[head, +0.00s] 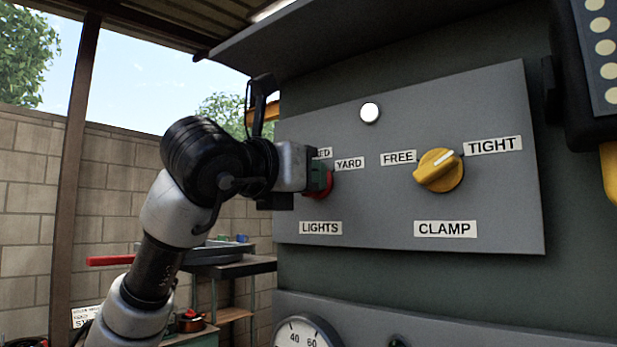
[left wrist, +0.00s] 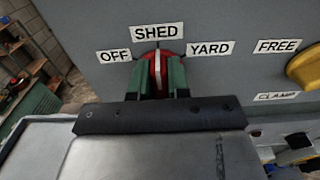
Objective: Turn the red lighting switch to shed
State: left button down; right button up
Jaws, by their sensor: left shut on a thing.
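The red lighting switch (left wrist: 163,59) sits on the grey panel, with labels OFF, SHED and YARD around it. Its raised grip and pale pointer line stand upright, toward the SHED label (left wrist: 155,33). My left gripper (left wrist: 166,80) is shut on the switch, one green finger on each side of the grip. In the head view, the switch (head: 327,184) is mostly hidden behind my left gripper (head: 312,181), above the LIGHTS label (head: 320,228).
A yellow CLAMP knob (head: 439,170) sits to the right on the same panel (head: 380,205), its pointer toward TIGHT. A white round lamp (head: 370,113) is above. A dark hood overhangs the panel. A bench (head: 235,268) stands behind at the left.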

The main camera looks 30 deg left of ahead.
pick_arm(q)
jog(key=shift+d+f, duration=0.1)
jog(key=shift+f, duration=0.05)
jog(key=c, duration=1.5)
grip_release()
jog(key=o, duration=0.4)
jog(key=shift+s, duration=0.1)
jog(key=shift+s, duration=0.25)
jog(key=s+b, duration=0.1)
jog(key=s, duration=0.2)
jog(key=s+b, duration=0.1)
jog(key=s, duration=0.2)
jog(key=s+a+b, duration=0.1)
jog(key=s+b, duration=0.1)
jog(key=s, duration=0.2)
jog(key=shift+s, duration=0.1)
